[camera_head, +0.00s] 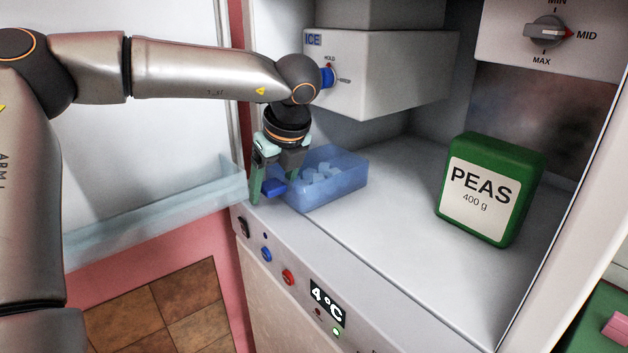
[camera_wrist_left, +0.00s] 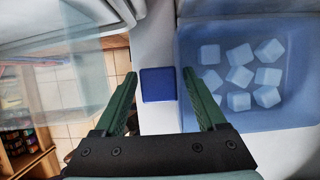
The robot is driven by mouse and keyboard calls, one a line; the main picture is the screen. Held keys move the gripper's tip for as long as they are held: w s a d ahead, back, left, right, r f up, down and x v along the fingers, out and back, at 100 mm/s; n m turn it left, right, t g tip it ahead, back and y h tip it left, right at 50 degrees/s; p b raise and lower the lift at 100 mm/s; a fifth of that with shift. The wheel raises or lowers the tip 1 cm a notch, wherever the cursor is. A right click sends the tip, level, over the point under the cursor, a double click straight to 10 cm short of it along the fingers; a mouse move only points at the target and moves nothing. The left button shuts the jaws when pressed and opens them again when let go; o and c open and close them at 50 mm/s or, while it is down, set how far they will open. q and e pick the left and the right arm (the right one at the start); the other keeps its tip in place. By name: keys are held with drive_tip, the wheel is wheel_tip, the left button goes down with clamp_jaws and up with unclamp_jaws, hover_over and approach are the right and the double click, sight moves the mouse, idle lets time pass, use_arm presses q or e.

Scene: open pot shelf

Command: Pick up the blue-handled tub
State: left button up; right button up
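The tub (camera_head: 335,186) is a see-through blue box holding several pale ice cubes, standing on the compartment floor under the ICE unit. Its solid blue handle (camera_head: 273,187) sticks out toward the front left. My left gripper (camera_head: 271,190) points down at the handle with green fingers spread. In the left wrist view the handle (camera_wrist_left: 158,85) lies between the two fingertips (camera_wrist_left: 160,75), with a narrow gap on each side. The tub (camera_wrist_left: 250,115) is to the right there, and the right finger overlaps its edge. My right gripper is not in view.
The ICE unit (camera_head: 390,75) overhangs the tub, close to my left wrist. A green PEAS pack (camera_head: 490,188) stands to the right, with clear floor between. The open door with a clear bin (camera_head: 150,215) is at left. A control panel (camera_head: 300,275) runs along the front.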

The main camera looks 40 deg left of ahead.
use_arm(q)
clamp_jaws()
idle(0.3)
drive_tip(key=shift+r, duration=0.25)
idle(0.4)
